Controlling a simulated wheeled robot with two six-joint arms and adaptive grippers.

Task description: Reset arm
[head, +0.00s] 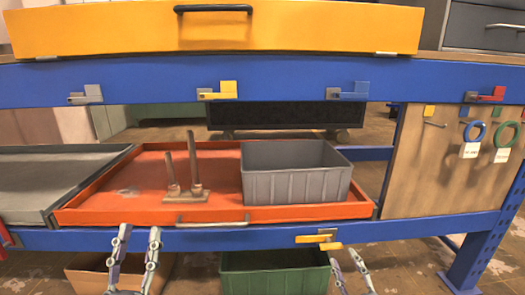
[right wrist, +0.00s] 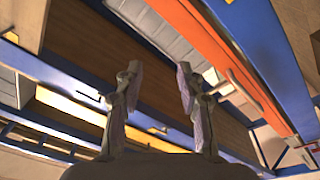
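My left gripper (head: 137,243) is at the bottom left of the head view, fingers pointing up and spread apart, in front of the orange tray's front edge. My right gripper (head: 345,258) is at the bottom centre-right of the head view, below the blue beam, partly cut off by the frame. In the right wrist view my right gripper (right wrist: 159,75) has its two fingers wide apart with nothing between them. Neither gripper touches anything that I can see.
An orange tray (head: 110,190) holds a grey bin (head: 297,183) and a stand with two posts (head: 190,175). A grey tray (head: 50,182) is at left. A yellow drawer (head: 290,32) is above. A brown box (head: 85,275) and green crate (head: 275,275) are below the blue beam (head: 400,231).

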